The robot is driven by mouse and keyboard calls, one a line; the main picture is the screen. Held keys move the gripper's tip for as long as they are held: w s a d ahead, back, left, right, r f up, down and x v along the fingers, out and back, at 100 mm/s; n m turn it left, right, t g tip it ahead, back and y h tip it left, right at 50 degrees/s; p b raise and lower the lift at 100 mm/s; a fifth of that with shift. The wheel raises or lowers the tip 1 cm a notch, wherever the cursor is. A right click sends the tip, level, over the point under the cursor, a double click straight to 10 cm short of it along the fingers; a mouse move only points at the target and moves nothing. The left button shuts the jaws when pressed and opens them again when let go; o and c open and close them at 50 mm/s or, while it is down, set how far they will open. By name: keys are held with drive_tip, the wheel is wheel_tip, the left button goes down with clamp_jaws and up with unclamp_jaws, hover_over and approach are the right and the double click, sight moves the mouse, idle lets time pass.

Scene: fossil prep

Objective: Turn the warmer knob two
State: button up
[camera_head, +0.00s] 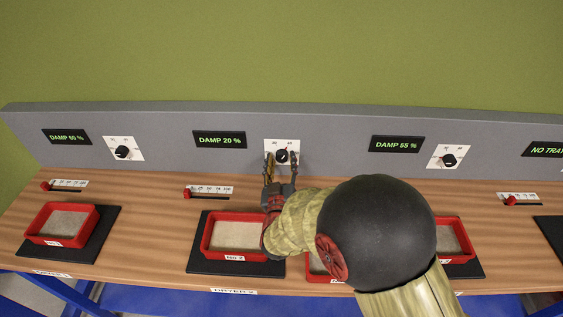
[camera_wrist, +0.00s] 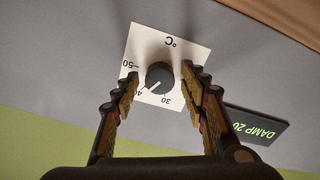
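The black warmer knob (camera_head: 282,156) sits on a white dial plate (camera_head: 274,145) on the grey back panel, right of the "DAMP 20 %" display (camera_head: 219,140). In the wrist view the knob (camera_wrist: 160,75) shows a red pointer line directed toward the 40 mark; 30, 50 and °C are also printed. My gripper (camera_head: 281,168) is in front of this dial with its fingers on either side of the knob. In the wrist view my gripper (camera_wrist: 160,84) is open, with a gap between each finger and the knob.
Other dials (camera_head: 122,152) (camera_head: 448,160) stand left and right on the panel. Below, red trays (camera_head: 207,237) of sandy material rest on black pads (camera_head: 197,262) on the wooden bench (camera_head: 148,230). Red-ended sliders (camera_head: 187,194) lie behind them. My arm covers part of the trays right of centre.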

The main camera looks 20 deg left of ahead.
drive_tip(key=c, duration=1)
drive_tip(key=shift+n, duration=0.3)
drive_tip(key=n+p, duration=0.3)
drive_tip(key=n, duration=0.1)
drive_tip(key=shift+n, duration=0.3)
drive_tip(key=n+p, duration=0.3)
drive_tip(key=n, duration=0.2)
drive_tip(key=n+p, duration=0.4)
drive_tip(key=n, duration=0.3)
drive_tip(key=shift+n, duration=0.3)
drive_tip(key=n+p, duration=0.3)
drive_tip(key=n, duration=0.3)
drive_tip(key=shift+s+f, duration=0.1)
